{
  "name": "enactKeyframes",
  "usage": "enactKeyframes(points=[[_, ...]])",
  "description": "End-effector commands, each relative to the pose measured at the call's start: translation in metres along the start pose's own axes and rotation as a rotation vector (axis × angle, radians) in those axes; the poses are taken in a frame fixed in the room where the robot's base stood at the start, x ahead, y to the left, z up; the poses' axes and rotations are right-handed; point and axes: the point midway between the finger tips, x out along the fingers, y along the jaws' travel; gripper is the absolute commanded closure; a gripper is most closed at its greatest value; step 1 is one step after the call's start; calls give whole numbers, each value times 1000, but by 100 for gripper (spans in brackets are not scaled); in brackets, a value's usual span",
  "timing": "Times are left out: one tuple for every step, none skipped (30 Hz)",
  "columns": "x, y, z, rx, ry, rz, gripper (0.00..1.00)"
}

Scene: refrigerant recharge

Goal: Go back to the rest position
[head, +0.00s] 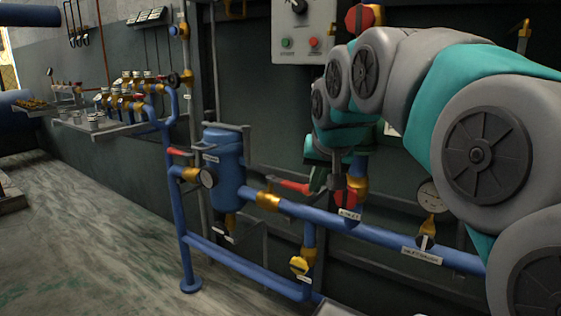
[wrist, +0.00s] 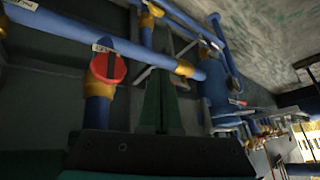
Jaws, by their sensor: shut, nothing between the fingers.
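My gripper (head: 317,184) is at the end of my grey and teal arm, hanging in front of the blue pipework in the head view. In the wrist view its dark green fingers (wrist: 158,105) are together with nothing between them. A red valve knob (head: 345,197) on the pipe is just right of the gripper in the head view. A red knob with a dark bar (wrist: 108,67) shows left of the fingers in the wrist view, apart from them. My arm hides part of the wall and pipes behind it.
A blue horizontal pipe (head: 385,237) with gauges and labels runs below my arm. A blue filter vessel (head: 226,165) stands to the left, with a red lever (head: 288,185) between it and the gripper. A control box (head: 300,30) is on the wall. The floor (head: 90,240) at left is mostly clear.

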Motion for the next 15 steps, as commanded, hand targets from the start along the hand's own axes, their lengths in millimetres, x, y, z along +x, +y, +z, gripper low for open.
enactKeyframes(points=[[1,12,26,-10,-49,20,100],[3,18,41,-18,-78,29,100],[7,26,63,-28,-121,43,100],[9,32,78,-35,-150,51,100],[10,38,96,-40,-182,60,100],[11,46,117,-49,-220,69,100],[13,52,135,-53,-253,78,100],[14,58,152,-59,-284,86,100],[13,66,175,-64,-325,94,100],[13,72,192,-67,-356,101,100],[13,77,210,-71,-386,106,100],[12,84,234,-73,-431,113,100],[11,89,251,-75,-459,117,100],[9,94,270,-76,-491,121,100],[7,100,292,-77,-529,125,100]])
